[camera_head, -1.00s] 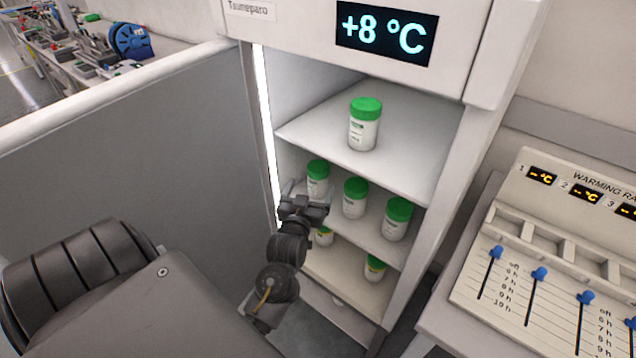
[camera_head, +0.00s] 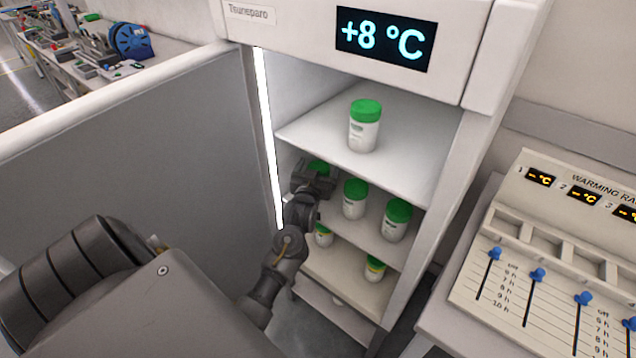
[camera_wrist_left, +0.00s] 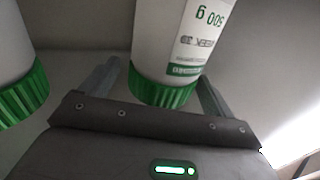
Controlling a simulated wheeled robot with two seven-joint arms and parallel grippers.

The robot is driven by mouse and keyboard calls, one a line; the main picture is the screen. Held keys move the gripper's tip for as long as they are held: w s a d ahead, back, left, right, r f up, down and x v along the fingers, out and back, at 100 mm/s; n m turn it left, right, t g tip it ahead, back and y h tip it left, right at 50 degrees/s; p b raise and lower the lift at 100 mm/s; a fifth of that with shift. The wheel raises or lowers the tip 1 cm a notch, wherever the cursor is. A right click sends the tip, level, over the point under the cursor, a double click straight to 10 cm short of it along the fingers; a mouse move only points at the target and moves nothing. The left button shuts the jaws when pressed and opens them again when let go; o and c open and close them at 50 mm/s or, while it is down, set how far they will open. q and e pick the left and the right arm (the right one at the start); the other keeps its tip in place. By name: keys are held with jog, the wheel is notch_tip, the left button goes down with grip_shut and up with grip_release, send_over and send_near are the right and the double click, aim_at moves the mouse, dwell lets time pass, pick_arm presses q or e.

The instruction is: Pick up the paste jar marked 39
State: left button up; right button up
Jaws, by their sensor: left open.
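My left gripper (camera_head: 314,178) is inside the open fridge at the left end of the middle shelf. It is open, and in the left wrist view its two fingers (camera_wrist_left: 158,82) stand on either side of a white jar with a green lid (camera_wrist_left: 176,45). That jar's label shows "500 g" upside down; no 39 is readable. In the head view only its green lid (camera_head: 319,166) shows behind the gripper. Two more green-lidded jars stand on this shelf, a middle one (camera_head: 354,200) and a right one (camera_head: 396,220). My right gripper is not in view.
One jar (camera_head: 364,127) stands on the top shelf (camera_head: 410,165). Two jars, a left one (camera_head: 323,236) and a right one (camera_head: 375,269), stand on the lower shelf. The fridge display (camera_head: 387,39) reads +8 °C. A warming rack (camera_head: 560,260) stands at right.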

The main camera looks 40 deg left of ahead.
pick_arm(q)
jog(key=shift+r, duration=0.1)
jog(key=c, duration=1.9)
grip_shut()
jog(key=shift+w+r, duration=0.1)
jog(key=shift+r, duration=1.6)
jog(key=b+v, duration=0.1)
jog(key=v, duration=1.7)
